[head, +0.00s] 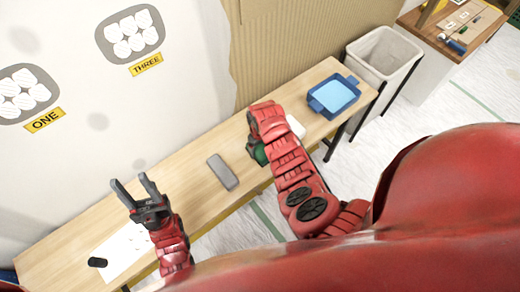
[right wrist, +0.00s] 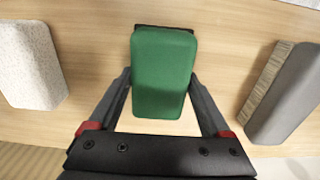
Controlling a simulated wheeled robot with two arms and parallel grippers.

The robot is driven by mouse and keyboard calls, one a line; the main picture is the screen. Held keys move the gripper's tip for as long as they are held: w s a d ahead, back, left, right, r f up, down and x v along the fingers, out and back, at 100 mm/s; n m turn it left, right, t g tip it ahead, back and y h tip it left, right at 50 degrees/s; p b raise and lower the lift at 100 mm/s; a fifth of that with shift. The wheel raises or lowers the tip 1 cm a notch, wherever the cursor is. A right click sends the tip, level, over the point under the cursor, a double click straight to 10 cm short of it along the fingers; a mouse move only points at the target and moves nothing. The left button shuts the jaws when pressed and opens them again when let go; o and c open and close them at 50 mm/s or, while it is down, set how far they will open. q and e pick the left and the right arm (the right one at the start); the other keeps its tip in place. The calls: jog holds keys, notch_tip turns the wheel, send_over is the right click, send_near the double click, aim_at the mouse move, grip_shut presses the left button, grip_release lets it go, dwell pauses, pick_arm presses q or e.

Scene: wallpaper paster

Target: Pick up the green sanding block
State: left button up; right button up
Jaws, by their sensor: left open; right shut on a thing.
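The green sanding block (right wrist: 163,70) is between the two fingers of my right gripper (right wrist: 163,88) in the right wrist view. The fingers are shut on its long sides. In the head view only part of the green block (head: 260,154) shows beside my right arm, which hides the rest and the right fingers. Whether the block touches the table or is just above it is unclear. My left gripper (head: 134,190) is open and empty, above the left part of the table.
A grey block (head: 222,172) lies on the wooden table (head: 190,182); it also shows in the right wrist view (right wrist: 285,95). A white block (head: 296,127) lies on the other side. A blue tray (head: 333,95) stands at the right end, near a bin (head: 383,55). White paper (head: 122,252) lies left.

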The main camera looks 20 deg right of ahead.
jog(key=shift+r, duration=0.1)
notch_tip(320, 180, up, 9)
jog(key=shift+w+f+b, duration=0.1)
jog(key=shift+b, duration=0.6)
jog(key=shift+r, duration=0.5)
